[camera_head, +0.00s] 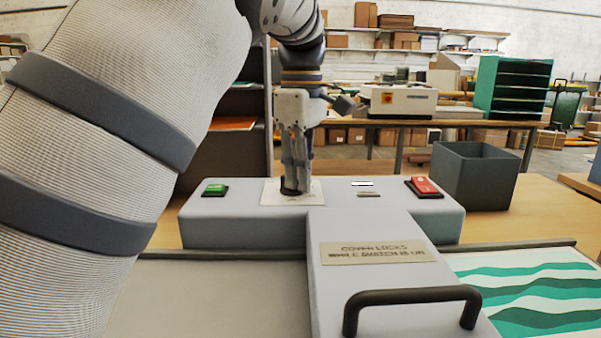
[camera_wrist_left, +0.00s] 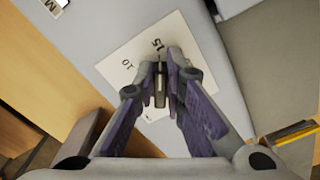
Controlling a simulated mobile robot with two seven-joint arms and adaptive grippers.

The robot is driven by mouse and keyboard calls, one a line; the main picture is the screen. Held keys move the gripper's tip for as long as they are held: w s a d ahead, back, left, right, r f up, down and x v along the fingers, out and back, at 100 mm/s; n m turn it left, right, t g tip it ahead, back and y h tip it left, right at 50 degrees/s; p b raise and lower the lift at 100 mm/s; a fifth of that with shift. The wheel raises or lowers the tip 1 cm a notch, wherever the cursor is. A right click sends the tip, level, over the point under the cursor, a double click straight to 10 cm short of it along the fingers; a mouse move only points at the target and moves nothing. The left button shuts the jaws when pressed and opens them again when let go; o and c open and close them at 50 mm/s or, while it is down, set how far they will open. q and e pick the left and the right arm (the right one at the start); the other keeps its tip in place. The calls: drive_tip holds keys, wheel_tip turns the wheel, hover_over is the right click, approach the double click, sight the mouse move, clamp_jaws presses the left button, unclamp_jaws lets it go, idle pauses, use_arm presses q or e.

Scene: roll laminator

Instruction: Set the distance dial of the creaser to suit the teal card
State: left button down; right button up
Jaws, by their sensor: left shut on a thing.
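The creaser (camera_head: 245,222) is a pale grey machine across the middle of the head view. Its distance dial stands on a white scale plate (camera_head: 310,197). In the left wrist view the plate (camera_wrist_left: 118,70) shows the numbers 10 and 15. My left gripper (camera_head: 294,188) points straight down over the plate. In the left wrist view it (camera_wrist_left: 160,98) is shut on the dark dial knob (camera_wrist_left: 160,88), which hides much of the dial. A white card with teal waves (camera_head: 530,290) lies on the right, partly cut off. My right gripper is not in view.
A green switch (camera_head: 215,190) and a red switch (camera_head: 424,187) flank the dial on top. The cover has a dark handle (camera_head: 412,296) and a label (camera_head: 375,252). A dark grey bin (camera_head: 476,178) stands behind on the right. Wooden table shows around it.

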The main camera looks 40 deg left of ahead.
use_arm(q)
drive_tip(key=shift+r, duration=0.1)
idle(0.3)
drive_tip(key=c, duration=1.7)
unclamp_jaws()
drive_tip(key=shift+o, duration=0.2)
wheel_tip(320, 180, up, 8)
drive_tip(key=shift+f, duration=0.25)
